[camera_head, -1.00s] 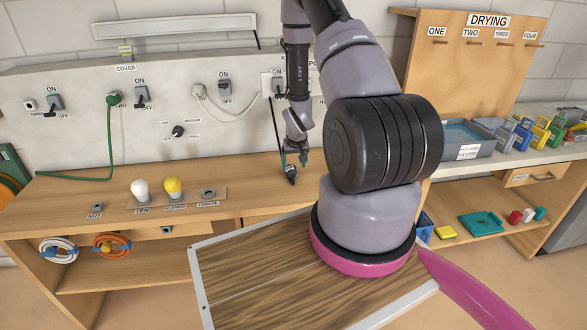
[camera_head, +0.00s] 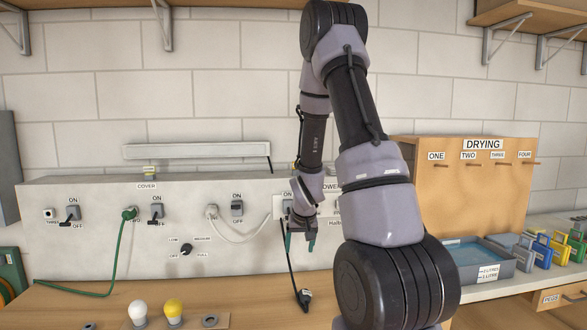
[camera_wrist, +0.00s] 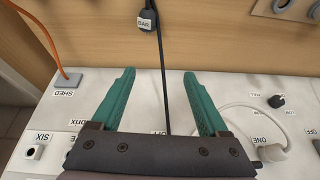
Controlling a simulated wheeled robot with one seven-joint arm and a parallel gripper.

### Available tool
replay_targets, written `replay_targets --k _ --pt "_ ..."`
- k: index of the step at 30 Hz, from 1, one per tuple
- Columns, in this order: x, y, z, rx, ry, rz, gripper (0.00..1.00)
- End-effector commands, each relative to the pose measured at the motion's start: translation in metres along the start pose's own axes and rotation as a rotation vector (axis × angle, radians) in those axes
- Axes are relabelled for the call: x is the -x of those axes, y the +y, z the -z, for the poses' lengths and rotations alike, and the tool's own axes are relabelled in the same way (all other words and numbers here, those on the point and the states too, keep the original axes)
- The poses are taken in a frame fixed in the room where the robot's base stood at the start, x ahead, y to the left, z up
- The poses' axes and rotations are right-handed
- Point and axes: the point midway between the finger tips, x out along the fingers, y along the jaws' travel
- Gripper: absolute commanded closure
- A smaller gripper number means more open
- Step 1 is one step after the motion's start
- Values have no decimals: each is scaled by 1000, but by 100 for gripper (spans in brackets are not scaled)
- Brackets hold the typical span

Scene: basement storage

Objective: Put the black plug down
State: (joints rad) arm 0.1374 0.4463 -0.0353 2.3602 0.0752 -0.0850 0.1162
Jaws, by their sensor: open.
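The black plug (camera_head: 304,297) lies on the wooden bench top, with its black cord running up to the grey panel. In the wrist view the plug (camera_wrist: 147,20) shows at the top edge with a small white label, its cord passing between my fingers. My gripper (camera_head: 301,240) is above and behind the plug, in front of the panel, apart from it. In the wrist view my gripper (camera_wrist: 159,76) has its two green fingers spread wide with nothing held. Its prongs are too small to make out.
The panel (camera_head: 90,255) carries switches, a green plug (camera_head: 130,214) and a white plug (camera_head: 211,211) with cords. White and yellow bulbs (camera_head: 173,309) stand on the bench to the left. A water tray (camera_head: 470,262) is at the right. Bench around the plug looks clear.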

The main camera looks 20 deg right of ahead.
Motion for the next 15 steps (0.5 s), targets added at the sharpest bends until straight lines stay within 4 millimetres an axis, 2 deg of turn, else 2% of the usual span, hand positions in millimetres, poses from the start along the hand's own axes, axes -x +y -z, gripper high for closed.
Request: replay_targets --k 1,7,11,15 --pt "31 -7 11 -10 23 13 22" --pt "136 -30 19 -50 58 68 22" --pt "202 -42 9 -71 78 113 22" --pt "269 -52 -14 -87 97 169 22"
